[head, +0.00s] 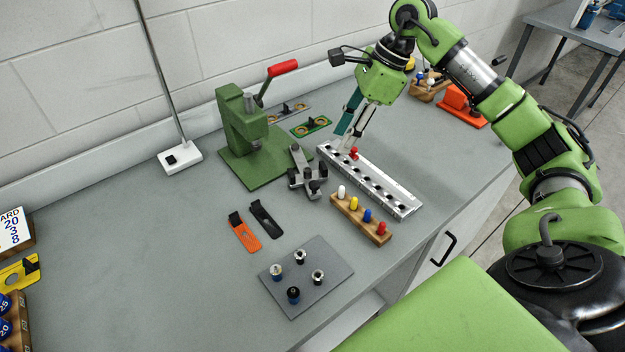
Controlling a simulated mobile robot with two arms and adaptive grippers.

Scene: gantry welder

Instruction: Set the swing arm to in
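My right gripper (348,140) reaches down from the upper right over the far end of a silver rail with a row of dark holes (385,190). A red piece (354,154) is right by its fingertips; I cannot tell whether they touch it. The fingers are seen from the side, beside a teal strip, so their opening is unclear. Left of the rail stands a small grey fixture (308,178) with dark knobs and a bar pointing away; it may carry the swing arm, but I cannot be sure. My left gripper is not in view.
A green press (243,130) with a red handle (283,68) stands behind the fixture. A wooden block with coloured pegs (361,218), orange (243,232) and black (265,219) clips and a grey plate with several knobs (330,284) lie in front. The bench's left middle is clear.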

